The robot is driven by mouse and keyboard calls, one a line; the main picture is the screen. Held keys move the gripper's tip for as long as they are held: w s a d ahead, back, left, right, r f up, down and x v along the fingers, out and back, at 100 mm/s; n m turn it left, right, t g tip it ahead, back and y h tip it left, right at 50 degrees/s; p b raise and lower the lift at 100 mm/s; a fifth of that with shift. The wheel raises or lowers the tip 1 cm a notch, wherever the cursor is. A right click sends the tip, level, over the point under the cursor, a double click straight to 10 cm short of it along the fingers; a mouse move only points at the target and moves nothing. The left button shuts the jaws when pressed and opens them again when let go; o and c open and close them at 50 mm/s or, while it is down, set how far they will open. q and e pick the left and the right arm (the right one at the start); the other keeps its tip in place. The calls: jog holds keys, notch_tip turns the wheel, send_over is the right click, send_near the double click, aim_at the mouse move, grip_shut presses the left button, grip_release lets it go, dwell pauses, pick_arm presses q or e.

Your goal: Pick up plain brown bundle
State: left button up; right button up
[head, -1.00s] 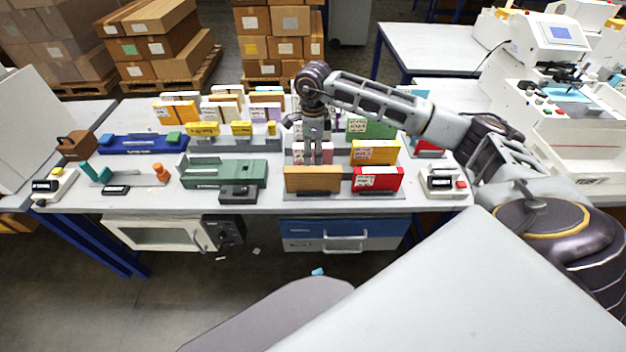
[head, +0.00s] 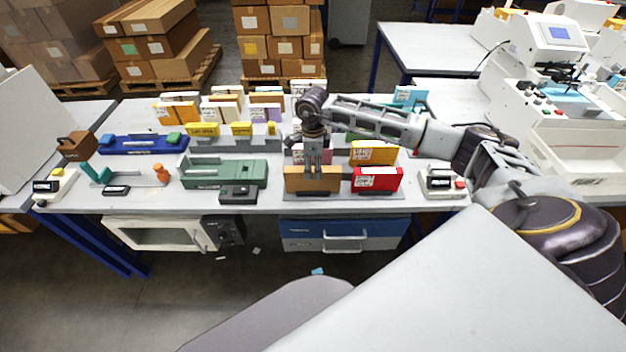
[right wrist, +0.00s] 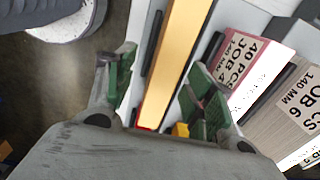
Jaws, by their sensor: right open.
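The plain brown bundle (head: 297,182) stands upright in the front row of the bench rack, left of a red labelled bundle (head: 378,180). My right gripper (head: 316,166) points down over the brown bundle, with its fingers overlapping the bundle's upper part in the head view. In the right wrist view the open gripper (right wrist: 160,92) has one green-padded finger on each side of the brown bundle (right wrist: 176,58), with visible gaps. I cannot tell how far down the fingers reach. My left gripper is not in view.
Pink and grey labelled bundles (right wrist: 297,101) stand close behind the right-hand finger in the wrist view. A yellow bundle (head: 373,153) stands behind the red one. A green fixture (head: 222,171) and a dark small box (head: 238,193) are to the left. A white switch box (head: 441,181) is at right.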

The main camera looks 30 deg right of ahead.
aim_at(313, 180)
jog(key=shift+f, duration=1.1)
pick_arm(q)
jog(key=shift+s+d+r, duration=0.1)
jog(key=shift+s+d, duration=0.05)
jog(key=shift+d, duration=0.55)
